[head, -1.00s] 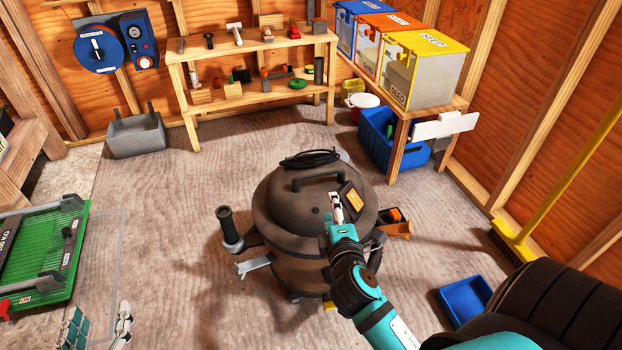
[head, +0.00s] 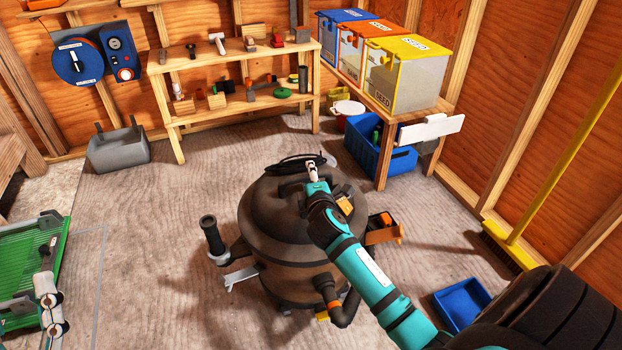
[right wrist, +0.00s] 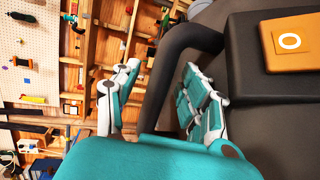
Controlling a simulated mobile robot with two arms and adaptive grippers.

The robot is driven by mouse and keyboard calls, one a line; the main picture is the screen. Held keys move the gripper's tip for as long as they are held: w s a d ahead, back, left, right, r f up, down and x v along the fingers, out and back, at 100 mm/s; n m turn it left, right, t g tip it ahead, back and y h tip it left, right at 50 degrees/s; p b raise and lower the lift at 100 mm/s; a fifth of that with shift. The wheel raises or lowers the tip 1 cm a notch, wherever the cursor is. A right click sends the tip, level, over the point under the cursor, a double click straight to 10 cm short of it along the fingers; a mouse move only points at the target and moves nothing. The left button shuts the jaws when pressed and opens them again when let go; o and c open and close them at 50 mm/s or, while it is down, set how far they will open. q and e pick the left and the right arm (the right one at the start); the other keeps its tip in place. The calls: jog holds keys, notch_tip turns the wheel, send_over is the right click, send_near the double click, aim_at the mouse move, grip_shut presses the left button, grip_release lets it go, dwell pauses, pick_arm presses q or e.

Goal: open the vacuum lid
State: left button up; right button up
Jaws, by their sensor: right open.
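The vacuum (head: 285,255) is a dark round drum on the floor in the middle of the head view. Its domed lid (head: 262,215) is down on the drum. The black lid handle (head: 288,184) arches over the top. My right gripper (head: 313,170) is at the handle, partly hiding it. In the right wrist view the open fingers (right wrist: 160,95) stand on either side of the handle bar (right wrist: 185,45), with gaps visible. A dark box with an orange label (right wrist: 295,42) sits on the lid. Part of my left gripper (head: 50,300) shows at the lower left, away from the vacuum.
A hose end (head: 210,235) and a silver latch (head: 245,275) stick out from the vacuum's left side. An orange-ended tray (head: 383,230) is on its right. A blue bin (head: 462,303) lies on the floor at right. Open floor lies left of the vacuum.

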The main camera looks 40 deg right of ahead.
jog(key=shift+w+d, duration=0.15)
jog(key=shift+w, duration=0.1)
jog(key=shift+c, duration=0.3)
jog(key=shift+f, duration=0.1)
grip_shut()
